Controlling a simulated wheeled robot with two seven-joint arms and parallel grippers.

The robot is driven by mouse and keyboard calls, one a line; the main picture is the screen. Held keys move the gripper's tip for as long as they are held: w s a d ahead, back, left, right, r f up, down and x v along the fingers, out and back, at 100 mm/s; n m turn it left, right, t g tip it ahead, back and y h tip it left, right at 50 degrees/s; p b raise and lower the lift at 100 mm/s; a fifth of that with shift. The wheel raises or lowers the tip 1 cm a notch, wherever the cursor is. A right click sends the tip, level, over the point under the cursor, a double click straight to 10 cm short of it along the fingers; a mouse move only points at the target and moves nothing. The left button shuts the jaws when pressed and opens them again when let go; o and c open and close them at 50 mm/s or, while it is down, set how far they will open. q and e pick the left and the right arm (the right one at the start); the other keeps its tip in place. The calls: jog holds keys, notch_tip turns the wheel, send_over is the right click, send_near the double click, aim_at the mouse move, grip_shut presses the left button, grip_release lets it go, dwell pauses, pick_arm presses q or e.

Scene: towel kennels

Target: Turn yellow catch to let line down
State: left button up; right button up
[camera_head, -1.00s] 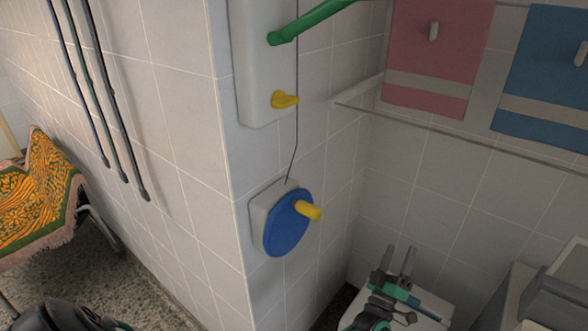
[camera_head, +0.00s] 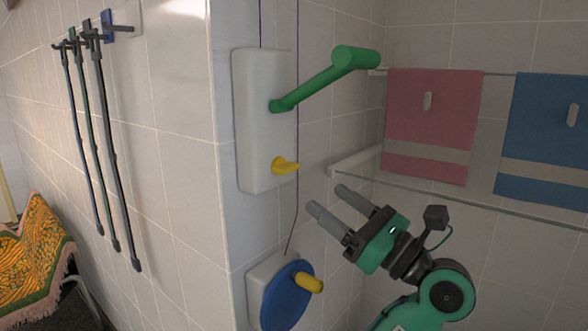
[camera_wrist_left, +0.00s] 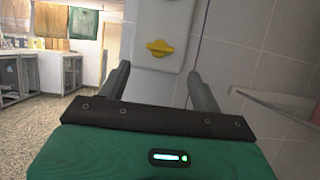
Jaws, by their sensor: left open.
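The yellow catch (camera_head: 284,166) sits low on a white wall box (camera_head: 255,130), under a green crank handle (camera_head: 325,80). In the left wrist view the yellow catch (camera_wrist_left: 159,48) shows face-on, ahead of my fingers and roughly midway between them. My left gripper (camera_head: 327,199) is open and empty, to the right of and below the catch and apart from it. A thin dark line (camera_head: 297,190) runs down past the box to a blue reel (camera_head: 287,297) with a yellow knob (camera_head: 309,283). My right gripper is out of view.
Pink (camera_head: 430,125) and blue (camera_head: 545,140) towels hang at the right above a rail (camera_head: 470,208). Several long-handled tools (camera_head: 100,150) hang on the left wall. An orange patterned cloth (camera_head: 35,260) lies at lower left.

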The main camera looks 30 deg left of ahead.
aim_at(285, 167)
pick_arm(q)
jog(key=p+x, duration=0.2)
jog(key=x, duration=0.7)
jog(key=shift+a, duration=0.15)
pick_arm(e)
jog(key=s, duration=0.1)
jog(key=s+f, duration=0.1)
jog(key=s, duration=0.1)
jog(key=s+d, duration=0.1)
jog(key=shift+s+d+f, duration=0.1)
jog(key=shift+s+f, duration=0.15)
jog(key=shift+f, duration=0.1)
pick_arm(q)
jog(key=shift+r, duration=0.1)
jog(key=c, duration=1)
